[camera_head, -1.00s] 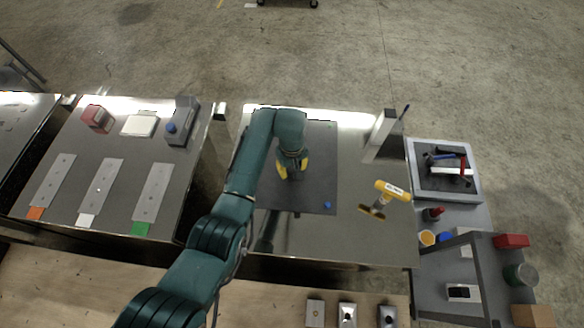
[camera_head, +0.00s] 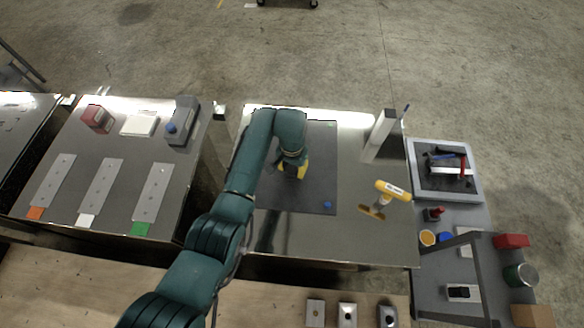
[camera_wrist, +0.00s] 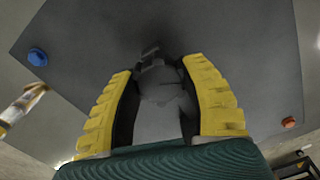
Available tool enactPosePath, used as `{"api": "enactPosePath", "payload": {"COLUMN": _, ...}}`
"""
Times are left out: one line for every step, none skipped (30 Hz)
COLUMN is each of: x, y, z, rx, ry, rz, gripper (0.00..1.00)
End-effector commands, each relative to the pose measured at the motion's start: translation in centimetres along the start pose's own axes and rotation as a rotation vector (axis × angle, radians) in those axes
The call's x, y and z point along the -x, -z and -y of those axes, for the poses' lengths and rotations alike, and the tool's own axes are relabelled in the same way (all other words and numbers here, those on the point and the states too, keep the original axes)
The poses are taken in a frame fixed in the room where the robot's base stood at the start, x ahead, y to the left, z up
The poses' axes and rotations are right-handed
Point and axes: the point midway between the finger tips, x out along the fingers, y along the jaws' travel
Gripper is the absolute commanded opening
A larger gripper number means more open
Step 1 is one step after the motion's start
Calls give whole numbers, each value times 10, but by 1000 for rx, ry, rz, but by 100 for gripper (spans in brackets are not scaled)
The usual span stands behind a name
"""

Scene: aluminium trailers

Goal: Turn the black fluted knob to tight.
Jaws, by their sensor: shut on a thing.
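My gripper (camera_head: 297,172) points down over the dark grey panel (camera_head: 312,202) on the middle table. In the wrist view its two yellow-padded fingers (camera_wrist: 160,78) stand on either side of a dark round knob (camera_wrist: 160,92) and are shut on it. A small pointer shows beyond the knob's far edge. The flutes are hard to make out in the shade. The head view does not show the knob, hidden by my gripper.
A yellow-handled tool (camera_head: 390,190) lies right of the panel. An upright metal post (camera_head: 380,135) stands behind it. The left table (camera_head: 120,190) holds strips and blocks. A grey side table (camera_head: 440,275) at right carries a tray and small items.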

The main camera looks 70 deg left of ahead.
Motion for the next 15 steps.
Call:
{"api": "enactPosePath", "payload": {"x": 0, "y": 0, "z": 0, "rx": -44, "ry": 0, "rz": 0, "gripper": 9}}
{"api": "enactPosePath", "payload": {"x": -1, "y": 0, "z": 0, "rx": -72, "ry": 0, "rz": 0, "gripper": 9}}
{"api": "enactPosePath", "payload": {"x": -1, "y": 0, "z": 0, "rx": -110, "ry": 0, "rz": 0, "gripper": 9}}
{"api": "enactPosePath", "payload": {"x": -1, "y": 0, "z": 0, "rx": -138, "ry": 0, "rz": 0, "gripper": 9}}
{"api": "enactPosePath", "payload": {"x": -1, "y": 0, "z": 0, "rx": -167, "ry": 0, "rz": 0, "gripper": 9}}
{"api": "enactPosePath", "payload": {"x": 0, "y": 0, "z": 0, "rx": -205, "ry": 0, "rz": 0, "gripper": 9}}
{"api": "enactPosePath", "payload": {"x": 0, "y": 0, "z": 0, "rx": -233, "ry": 0, "rz": 0, "gripper": 9}}
{"api": "enactPosePath", "payload": {"x": 0, "y": 0, "z": 0, "rx": -262, "ry": 0, "rz": 0, "gripper": 9}}
{"api": "enactPosePath", "payload": {"x": 0, "y": 0, "z": 0, "rx": -300, "ry": 0, "rz": 0, "gripper": 9}}
{"api": "enactPosePath", "payload": {"x": 0, "y": 0, "z": 0, "rx": -328, "ry": 0, "rz": 0, "gripper": 9}}
{"api": "enactPosePath", "payload": {"x": 0, "y": 0, "z": 0, "rx": -357, "ry": 0, "rz": 0, "gripper": 9}}
{"api": "enactPosePath", "payload": {"x": -1, "y": 0, "z": 0, "rx": -395, "ry": 0, "rz": 0, "gripper": 9}}
{"api": "enactPosePath", "payload": {"x": -1, "y": 0, "z": 0, "rx": -423, "ry": 0, "rz": 1, "gripper": 9}}
{"api": "enactPosePath", "payload": {"x": -1, "y": 0, "z": 0, "rx": -452, "ry": 0, "rz": 1, "gripper": 9}}
{"api": "enactPosePath", "payload": {"x": -1, "y": 0, "z": 0, "rx": -490, "ry": 0, "rz": 1, "gripper": 9}}
